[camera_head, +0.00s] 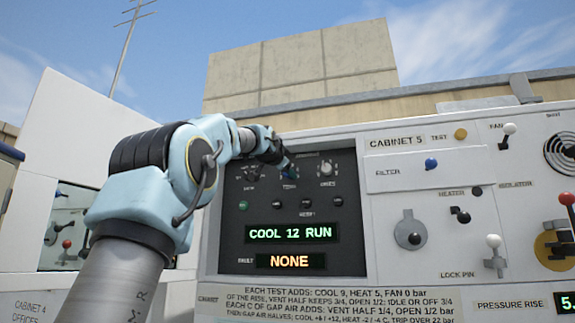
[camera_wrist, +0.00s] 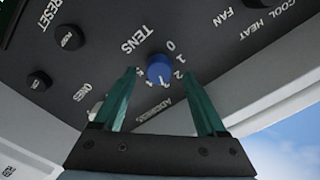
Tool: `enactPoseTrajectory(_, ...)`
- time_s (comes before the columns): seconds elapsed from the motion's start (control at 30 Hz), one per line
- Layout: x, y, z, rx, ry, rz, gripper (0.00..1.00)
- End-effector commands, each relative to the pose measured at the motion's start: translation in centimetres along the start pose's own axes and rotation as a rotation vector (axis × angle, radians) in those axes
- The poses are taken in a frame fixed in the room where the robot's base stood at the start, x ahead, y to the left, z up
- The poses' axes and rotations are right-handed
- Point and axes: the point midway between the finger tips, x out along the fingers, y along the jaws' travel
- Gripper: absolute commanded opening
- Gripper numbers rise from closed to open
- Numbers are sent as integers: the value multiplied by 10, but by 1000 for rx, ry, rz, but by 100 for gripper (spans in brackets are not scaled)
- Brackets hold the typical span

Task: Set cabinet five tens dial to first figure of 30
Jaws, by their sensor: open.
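The tens dial (camera_wrist: 158,66) is a blue knob on the dark panel, labelled TENS, with small white figures around it. The figures 0, 1 and 2 can be read; the ones near the fingers are too small to be sure of. I cannot tell which figure its pointer marks. My gripper (camera_wrist: 159,76) is open, its two green fingers on either side of the knob; contact cannot be told. In the head view my gripper (camera_head: 287,170) is at the panel's top middle and mostly hides the dial. The green display (camera_head: 290,233) reads COOL 12 RUN.
The ones dial (camera_head: 326,170) is right of my gripper, and a mode dial (camera_head: 250,172) is left. A row of buttons (camera_head: 306,203) lies below. The fault display (camera_head: 290,261) reads NONE. A blue filter knob (camera_head: 431,164) and several levers stand out further right.

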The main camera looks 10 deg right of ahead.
Motion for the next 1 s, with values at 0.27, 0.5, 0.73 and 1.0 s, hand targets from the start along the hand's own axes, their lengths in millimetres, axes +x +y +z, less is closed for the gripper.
enactPoseTrajectory(0.27, -52, 3, 2, 2, 2, -5, 74)
enactPoseTrajectory(0.5, -91, 2, 0, 2, 2, -4, 74)
enactPoseTrajectory(0.73, -104, 0, -2, 1, 3, -2, 74)
enactPoseTrajectory(1.0, -104, 0, -3, 1, 3, -2, 74)
